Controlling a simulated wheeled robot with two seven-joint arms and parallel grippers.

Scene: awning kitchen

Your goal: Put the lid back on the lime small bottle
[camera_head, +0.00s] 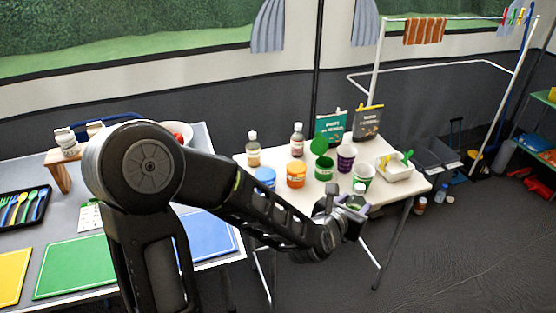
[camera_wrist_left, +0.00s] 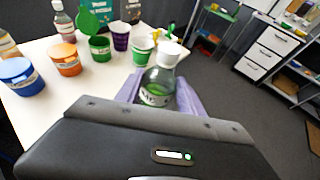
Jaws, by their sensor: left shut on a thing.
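My left gripper (camera_head: 352,205) is shut on a small clear bottle (camera_head: 356,200) with green contents, just off the front right edge of the white table (camera_head: 325,195). In the left wrist view the bottle (camera_wrist_left: 157,88) stands upright or slightly tilted between the purple fingers (camera_wrist_left: 158,98), with a pale label partly readable. A white lid (camera_wrist_left: 172,49) shows at the bottle's top; whether it is seated or screwed tight I cannot tell. My right gripper is not in view.
The white table holds a blue jar (camera_head: 265,177), orange jar (camera_head: 296,175), green jar (camera_head: 324,174), purple cup (camera_head: 345,159), white-green cup (camera_head: 362,173), white tub (camera_head: 396,170) and two bottles at the back. A grey table (camera_head: 75,220) with coloured boards stands left. Floor at front right is free.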

